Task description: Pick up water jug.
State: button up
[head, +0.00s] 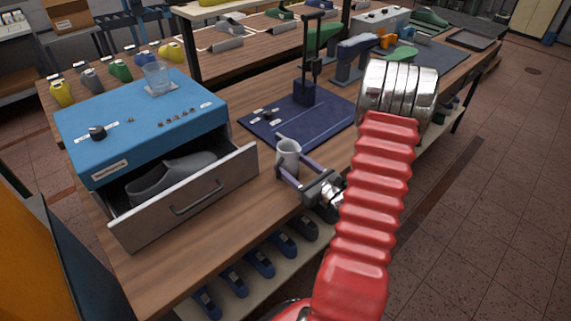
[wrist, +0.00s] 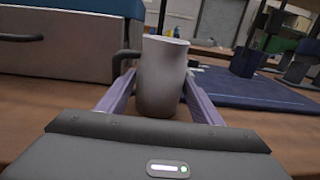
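The water jug is a small pale grey-white jug (head: 288,155) standing upright on the wooden table, between the blue drawer unit and the dark blue mat. It also stands in the middle of the wrist view (wrist: 162,78), its handle to the left. My gripper (head: 294,169) reaches it from the front right, with its two purple-grey fingers spread, one on each side of the jug. In the wrist view the fingers (wrist: 161,85) flank the body closely. The fingertips are partly hidden, and I cannot tell whether they touch it.
The blue drawer unit (head: 140,122) stands at left, its drawer (head: 185,200) open with a grey shoe last (head: 170,175) inside. A clear beaker (head: 157,77) sits on top. The dark blue mat (head: 275,138) carries an upright stand (head: 305,93) behind the jug.

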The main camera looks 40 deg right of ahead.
jog(key=c, duration=0.9)
jog(key=shift+o, duration=0.2)
jog(key=shift+r, duration=0.3)
notch_tip(320, 180, up, 9)
jog(key=shift+r, duration=0.2)
dwell(0.7)
dwell(0.7)
